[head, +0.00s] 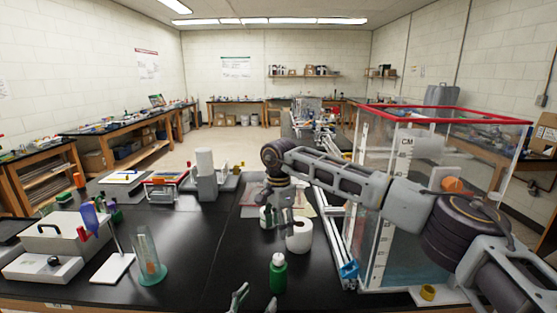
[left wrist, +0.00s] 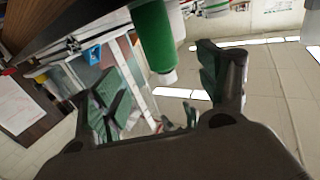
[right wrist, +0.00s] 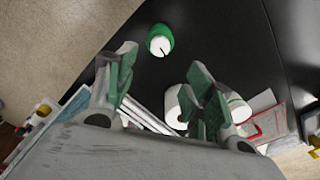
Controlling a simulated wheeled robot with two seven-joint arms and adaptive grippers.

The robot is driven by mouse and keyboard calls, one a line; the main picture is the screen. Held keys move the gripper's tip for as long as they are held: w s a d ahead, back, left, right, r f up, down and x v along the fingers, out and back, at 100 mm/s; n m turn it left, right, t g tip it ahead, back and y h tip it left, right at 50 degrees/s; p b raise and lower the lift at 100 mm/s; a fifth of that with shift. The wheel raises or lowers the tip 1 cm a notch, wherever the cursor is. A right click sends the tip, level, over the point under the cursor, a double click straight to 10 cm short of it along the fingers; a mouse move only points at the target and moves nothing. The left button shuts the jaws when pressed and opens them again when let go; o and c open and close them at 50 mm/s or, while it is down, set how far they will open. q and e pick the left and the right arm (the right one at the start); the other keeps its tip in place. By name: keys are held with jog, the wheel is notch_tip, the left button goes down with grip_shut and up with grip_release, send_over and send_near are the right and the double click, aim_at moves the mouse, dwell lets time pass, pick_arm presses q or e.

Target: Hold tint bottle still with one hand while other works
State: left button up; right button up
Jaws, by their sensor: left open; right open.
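A green bottle with a white cap (head: 278,275), which looks like the tint bottle, stands upright on the black bench near the front edge. My left gripper (head: 254,302) is open and empty at the bench's front edge, close to the bottle; only its fingertips show. In the left wrist view the bottle (left wrist: 152,35) appears upside down beyond the open fingers. My right gripper (head: 280,212) is open and empty over the bench, behind the bottle and beside a white roll (head: 299,238). In the right wrist view the bottle (right wrist: 160,38) lies beyond the fingers, apart from them.
A clear tank with a red rim (head: 440,115) and metal extrusion bars (head: 345,235) stand to the right. A glass cylinder (head: 148,258), a stand with a white base (head: 113,268) and a grey case (head: 60,240) are at left. The black bench between cylinder and bottle is clear.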

pick_arm(q)
jog(key=shift+s+a, duration=0.3)
jog(key=shift+s, duration=0.25)
